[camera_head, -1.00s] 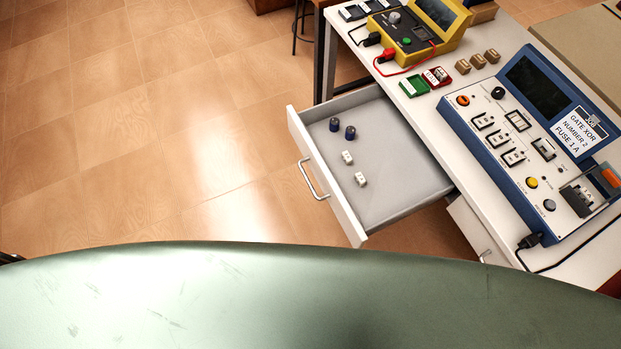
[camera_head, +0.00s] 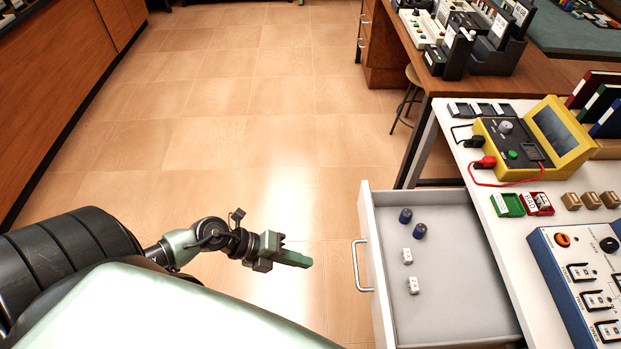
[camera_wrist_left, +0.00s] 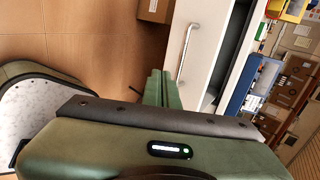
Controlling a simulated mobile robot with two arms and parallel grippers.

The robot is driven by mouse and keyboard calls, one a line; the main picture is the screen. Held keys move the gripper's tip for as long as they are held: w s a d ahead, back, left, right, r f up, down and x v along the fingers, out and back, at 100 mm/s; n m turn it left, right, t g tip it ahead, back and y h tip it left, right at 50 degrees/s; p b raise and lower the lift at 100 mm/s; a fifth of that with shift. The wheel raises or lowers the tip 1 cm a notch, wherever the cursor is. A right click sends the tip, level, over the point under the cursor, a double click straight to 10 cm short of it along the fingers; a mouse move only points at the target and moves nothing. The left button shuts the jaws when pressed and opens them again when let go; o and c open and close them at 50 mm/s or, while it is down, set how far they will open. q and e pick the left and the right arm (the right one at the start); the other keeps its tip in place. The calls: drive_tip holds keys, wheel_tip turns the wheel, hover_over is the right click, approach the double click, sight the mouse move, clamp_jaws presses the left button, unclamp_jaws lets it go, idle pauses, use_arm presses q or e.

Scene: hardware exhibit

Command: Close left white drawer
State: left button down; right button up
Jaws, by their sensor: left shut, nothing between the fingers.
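The left white drawer (camera_head: 376,272) is pulled out of the white table, with its silver handle (camera_head: 356,266) on the front facing left. Two dark blue cylinders (camera_head: 412,222) and two small white blocks (camera_head: 410,270) lie inside it. My left gripper (camera_head: 300,259) is shut and empty, over the floor to the left of the handle and apart from it. In the left wrist view the drawer front (camera_wrist_left: 205,45) and handle (camera_wrist_left: 187,52) show beyond the green fingers (camera_wrist_left: 160,88). My right gripper is not in view.
The white table (camera_head: 467,150) carries a yellow meter (camera_head: 520,145), small green and red trays, brown blocks and a blue-framed panel (camera_head: 580,285). A stool (camera_head: 410,95) and brown desk stand behind. The floor (camera_head: 210,160) left of the drawer is clear.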

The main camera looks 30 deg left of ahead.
use_arm(q)
drive_tip(key=w+d+f+p, duration=0.1)
drive_tip(key=w+d+f, duration=0.2)
drive_tip(key=w+d, duration=0.2)
drive_tip(key=shift+w+d+f, duration=0.4)
drive_tip(key=shift+d, duration=1.2)
